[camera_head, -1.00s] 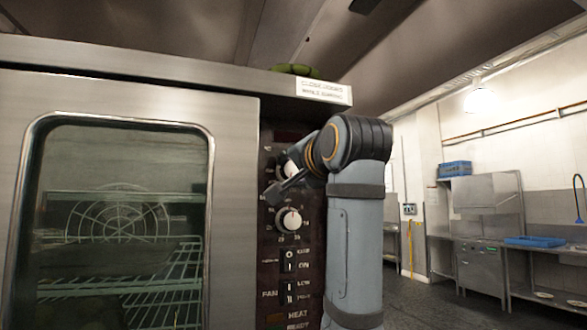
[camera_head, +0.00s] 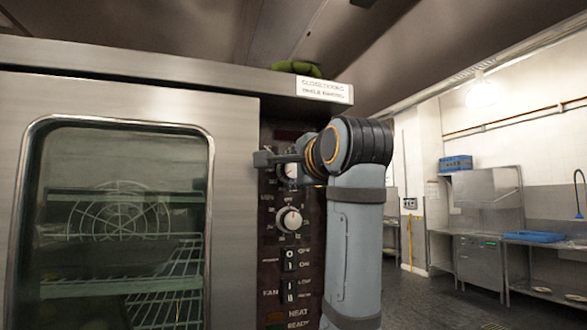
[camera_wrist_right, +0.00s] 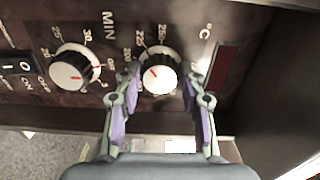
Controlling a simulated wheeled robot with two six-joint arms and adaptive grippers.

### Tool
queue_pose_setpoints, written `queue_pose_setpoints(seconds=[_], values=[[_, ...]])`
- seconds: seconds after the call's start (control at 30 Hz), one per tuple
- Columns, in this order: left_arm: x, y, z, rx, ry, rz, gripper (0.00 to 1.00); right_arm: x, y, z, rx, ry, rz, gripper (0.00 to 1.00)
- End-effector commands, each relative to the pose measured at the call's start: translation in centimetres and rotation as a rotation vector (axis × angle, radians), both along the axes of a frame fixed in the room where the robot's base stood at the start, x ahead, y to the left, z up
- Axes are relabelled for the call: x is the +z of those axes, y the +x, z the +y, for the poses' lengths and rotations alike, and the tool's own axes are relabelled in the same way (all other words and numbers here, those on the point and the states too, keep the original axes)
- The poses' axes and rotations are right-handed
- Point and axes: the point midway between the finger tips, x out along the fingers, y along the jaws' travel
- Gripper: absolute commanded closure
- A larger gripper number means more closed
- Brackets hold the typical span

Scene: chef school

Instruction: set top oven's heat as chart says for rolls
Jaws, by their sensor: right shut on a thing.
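The top oven's heat dial (camera_wrist_right: 160,80) is a white-faced knob with a black skirt and a red mark, beside a °C label. Its mark points up and left in the right wrist view; the exact number is hard to read. In the head view the dial (camera_head: 291,170) is partly covered by my right gripper (camera_head: 279,160). The right gripper's purple-padded fingers (camera_wrist_right: 160,75) are shut on the dial, one on each side. The minutes dial (camera_head: 289,219) is just below it. The chart is not seen in these frames. My left gripper is not in view.
The oven's glass door (camera_head: 120,225) is closed, with racks inside. A white sign (camera_head: 324,90) about closing doors and a green object (camera_head: 295,68) are at the oven top. Rocker switches (camera_head: 290,260) sit below the dials. Open floor (camera_head: 430,295) lies to the right.

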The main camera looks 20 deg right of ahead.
Motion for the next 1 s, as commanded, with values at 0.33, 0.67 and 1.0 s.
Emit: queue_pose_setpoints(seconds=[0.33,0.67,1.0], values=[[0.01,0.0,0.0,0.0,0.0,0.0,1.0,-0.06,0.03,0.02,0.0,0.011,0.002,0.92],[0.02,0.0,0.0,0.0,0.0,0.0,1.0,-0.05,0.03,0.01,0.0,0.01,0.001,0.38],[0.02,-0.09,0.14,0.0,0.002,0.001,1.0,0.05,-0.67,-0.01,0.0,0.01,-0.001,0.38]])
